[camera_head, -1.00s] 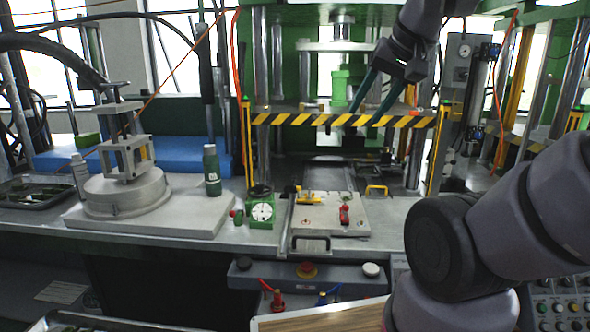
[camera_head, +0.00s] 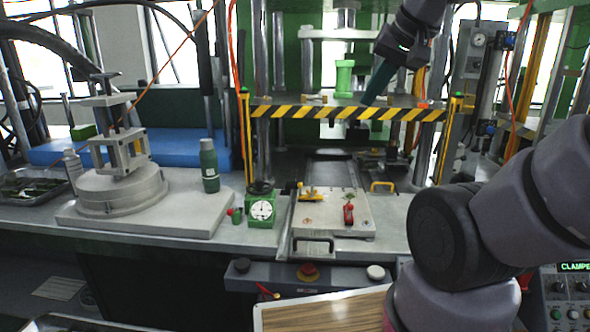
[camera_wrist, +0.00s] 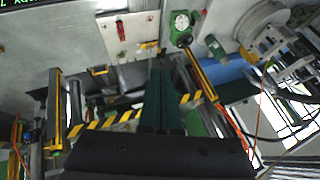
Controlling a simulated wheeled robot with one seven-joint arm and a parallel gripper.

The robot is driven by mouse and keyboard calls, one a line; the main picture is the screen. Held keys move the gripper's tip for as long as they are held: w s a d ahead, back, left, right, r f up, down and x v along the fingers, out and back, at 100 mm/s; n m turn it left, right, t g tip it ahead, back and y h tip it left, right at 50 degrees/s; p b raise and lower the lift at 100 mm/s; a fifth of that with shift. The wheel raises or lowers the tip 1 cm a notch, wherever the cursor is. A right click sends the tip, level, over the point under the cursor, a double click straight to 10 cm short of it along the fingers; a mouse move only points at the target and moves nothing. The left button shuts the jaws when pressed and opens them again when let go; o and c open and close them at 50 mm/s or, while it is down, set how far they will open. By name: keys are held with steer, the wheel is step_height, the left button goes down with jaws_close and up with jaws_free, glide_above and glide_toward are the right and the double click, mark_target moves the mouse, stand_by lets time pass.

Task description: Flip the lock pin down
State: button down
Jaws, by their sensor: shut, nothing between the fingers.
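A pale mold plate (camera_head: 327,222) lies flat on the bench in front of the press, with a small red part (camera_head: 348,212) and a yellow part (camera_head: 309,194) on its top. I cannot tell which of these is the lock pin. The plate also shows in the wrist view (camera_wrist: 131,48), with the red part (camera_wrist: 120,30) and the yellow part (camera_wrist: 149,45). My gripper (camera_head: 369,100) is shut and empty, raised by the yellow-black striped bar, behind and above the plate. In the wrist view its dark green fingers (camera_wrist: 162,66) are together, apart from the plate.
The striped bar (camera_head: 345,113) crosses the press front between yellow posts. A green dial gauge (camera_head: 261,208) stands left of the plate, with a green bottle (camera_head: 209,166) farther left. A yellow handle (camera_head: 383,187) is at right. A panel display (camera_head: 574,267) reads "CLAMPE", cut off by the edge.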

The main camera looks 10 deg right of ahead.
steer(key=w+a+f, duration=0.1)
steer(key=w+f, duration=0.2)
steer(key=w, duration=0.8)
steer(key=w+f, duration=0.3)
steer(key=w, duration=0.8)
steer(key=w+a+f+h, duration=0.2)
steer(key=w+a+f, duration=0.1)
steer(key=w+f, duration=0.5)
steer(key=w+a+f+n+t+h, duration=0.1)
steer(key=w+a+f+h, duration=0.1)
steer(key=w+f, duration=0.7)
steer(key=w+a, duration=0.1)
steer(key=w, duration=0.3)
steer(key=shift+w+a+t+h, duration=0.3)
steer(key=shift+a, duration=0.1)
steer(key=s+f+x, duration=0.2)
steer(key=x, duration=1.1)
steer(key=shift+a, duration=0.35)
